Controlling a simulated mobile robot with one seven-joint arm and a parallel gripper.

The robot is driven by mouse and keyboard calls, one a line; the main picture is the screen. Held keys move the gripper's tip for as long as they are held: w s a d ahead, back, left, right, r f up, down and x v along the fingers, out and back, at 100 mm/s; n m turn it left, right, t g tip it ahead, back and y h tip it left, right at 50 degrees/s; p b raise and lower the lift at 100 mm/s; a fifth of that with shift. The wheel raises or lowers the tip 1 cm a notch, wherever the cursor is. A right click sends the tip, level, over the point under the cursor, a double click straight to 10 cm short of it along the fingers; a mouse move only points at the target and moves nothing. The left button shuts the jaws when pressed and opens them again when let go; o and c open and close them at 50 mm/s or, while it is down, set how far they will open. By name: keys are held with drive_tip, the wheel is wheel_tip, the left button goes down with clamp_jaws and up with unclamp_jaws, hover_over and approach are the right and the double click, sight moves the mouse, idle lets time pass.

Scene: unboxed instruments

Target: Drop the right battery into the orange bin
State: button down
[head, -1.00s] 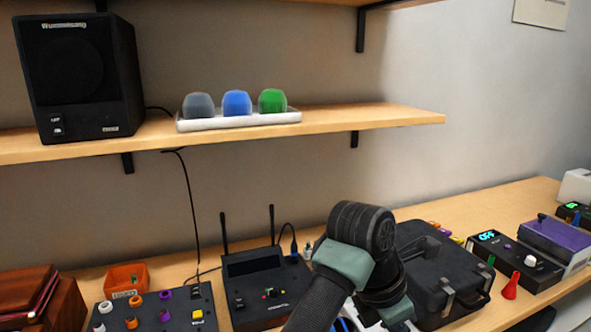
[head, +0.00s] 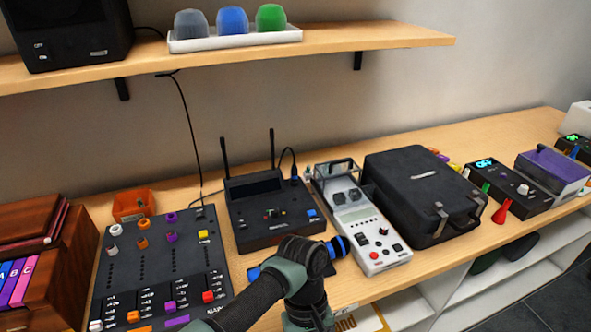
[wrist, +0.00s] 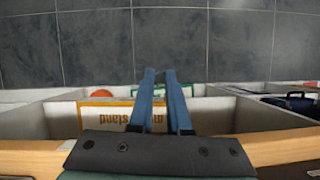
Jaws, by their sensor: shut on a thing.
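The orange bin (head: 133,205) is a small open box at the back left of the bench, behind a control panel. A white instrument (head: 362,222) right of centre has a raised clear lid. Two dark shapes (head: 346,196) sit side by side in its upper part; I cannot tell whether they are batteries or empty slots. My gripper (wrist: 160,74) shows in the wrist view as two blue fingers nearly together, pointing out past the bench edge. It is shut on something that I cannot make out.
The panel with knobs (head: 160,262) and a black radio-like unit (head: 271,212) with two antennas fill the bench left of the instrument. A black case (head: 424,195) stands to its right. An upper shelf overhangs.

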drive_tip(key=s+a+f+m+y, duration=0.1)
drive_tip(key=s+a+f+m, duration=0.1)
drive_tip(key=s+a, duration=0.1)
drive_tip(key=shift+s+f+m, duration=0.1)
drive_tip(key=shift+f+m, duration=0.25)
drive_tip(key=shift+m, duration=0.05)
drive_tip(key=shift+a, duration=0.1)
